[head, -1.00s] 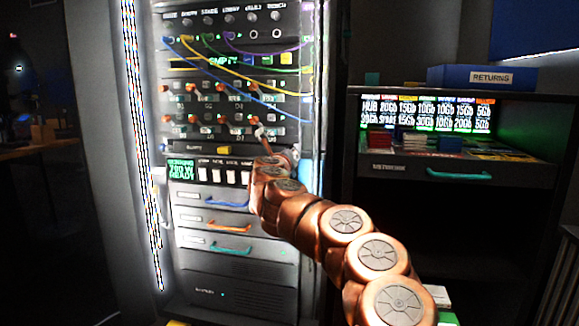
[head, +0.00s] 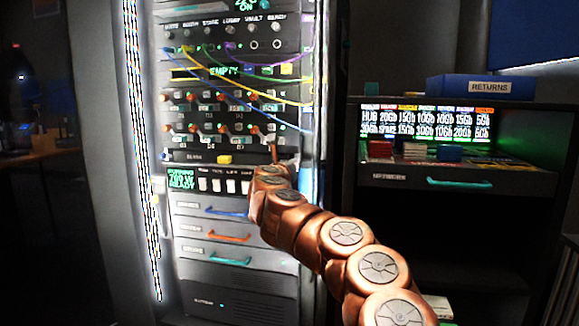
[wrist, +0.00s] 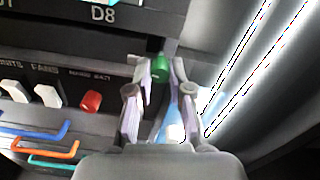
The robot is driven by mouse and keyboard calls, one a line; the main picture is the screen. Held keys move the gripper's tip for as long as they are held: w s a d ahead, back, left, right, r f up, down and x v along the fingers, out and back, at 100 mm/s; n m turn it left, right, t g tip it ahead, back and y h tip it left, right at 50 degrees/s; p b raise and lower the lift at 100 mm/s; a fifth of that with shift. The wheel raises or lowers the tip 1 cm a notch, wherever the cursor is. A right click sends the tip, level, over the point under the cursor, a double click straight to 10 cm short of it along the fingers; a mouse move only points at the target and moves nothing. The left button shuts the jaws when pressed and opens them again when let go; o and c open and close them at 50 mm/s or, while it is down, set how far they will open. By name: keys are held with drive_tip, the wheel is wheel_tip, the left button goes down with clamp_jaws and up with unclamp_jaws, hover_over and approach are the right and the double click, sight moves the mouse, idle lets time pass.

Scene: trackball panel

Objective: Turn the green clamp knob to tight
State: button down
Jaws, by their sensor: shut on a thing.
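The green clamp knob (wrist: 160,67) shows in the wrist view, at the right end of the rack front below the D8 label. My gripper (wrist: 159,72) has one finger on each side of it and is shut on it. In the head view my gripper (head: 274,152) is at the right side of the rack (head: 235,280), just below the rows of orange-tipped switches. The knob is hidden there by my gripper and arm. I cannot make out any tight mark or how far the knob is turned.
Drawers with blue, orange and teal handles (head: 230,261) lie below. Coloured cables (head: 262,78) hang above. A dark shelf unit with a blue RETURNS box (head: 482,87) stands to the right.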

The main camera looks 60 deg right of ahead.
drive_tip(key=c, duration=1.1)
unclamp_jaws()
drive_tip(key=shift+o, duration=0.2)
drive_tip(key=shift+a, duration=0.1)
drive_tip(key=v, duration=1.1)
drive_tip(key=shift+s+a, duration=0.25)
drive_tip(key=shift+a, duration=0.1)
